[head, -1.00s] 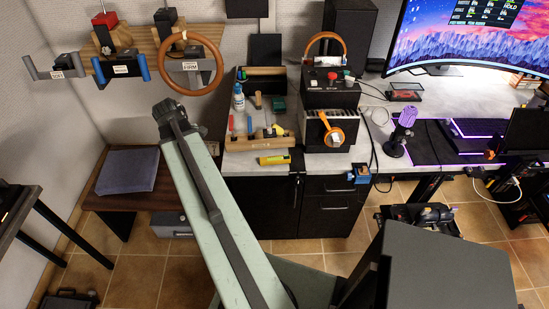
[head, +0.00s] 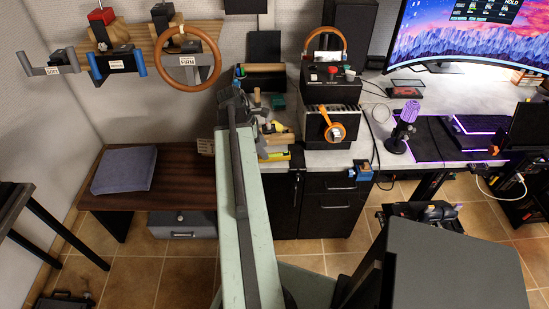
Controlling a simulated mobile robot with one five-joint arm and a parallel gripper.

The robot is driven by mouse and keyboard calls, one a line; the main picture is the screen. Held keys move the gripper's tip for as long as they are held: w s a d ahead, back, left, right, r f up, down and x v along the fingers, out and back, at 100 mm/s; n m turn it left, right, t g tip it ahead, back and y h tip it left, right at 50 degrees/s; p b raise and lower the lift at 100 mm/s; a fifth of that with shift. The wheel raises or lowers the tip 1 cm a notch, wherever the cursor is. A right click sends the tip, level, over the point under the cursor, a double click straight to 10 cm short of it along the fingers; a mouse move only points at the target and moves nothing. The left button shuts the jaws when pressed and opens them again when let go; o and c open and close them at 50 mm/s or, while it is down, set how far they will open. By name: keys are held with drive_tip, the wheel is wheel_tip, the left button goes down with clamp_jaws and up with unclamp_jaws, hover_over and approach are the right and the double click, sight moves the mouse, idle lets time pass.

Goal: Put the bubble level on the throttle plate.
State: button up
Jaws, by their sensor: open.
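The bubble level (head: 276,156) looks like a yellow bar lying at the front edge of the desk, left of the black box. My arm crosses in front of its left part. My gripper (head: 262,113) is the dark end of my arm over the left of the desk, beyond the level. It is open, with no object visible in it; its fingers are small and blend with the clutter. I cannot tell for sure which part is the throttle plate; a dark mount with controls (head: 432,212) stands low at the right, partly behind a grey box.
A purple microphone (head: 405,120) and keyboard are further right. A bench with a grey cushion (head: 124,170) is at left. Open tiled floor lies between.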

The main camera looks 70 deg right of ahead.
sight(274, 157)
drive_tip(key=b+x, duration=0.3)
drive_tip(key=x, duration=0.1)
drive_tip(key=shift+w+f, duration=0.1)
drive_tip(key=shift+f, duration=0.05)
clamp_jaws()
drive_tip(key=shift+w+r+p, duration=0.15)
drive_tip(key=shift+r+p, duration=0.2)
drive_tip(key=shift+p, duration=0.05)
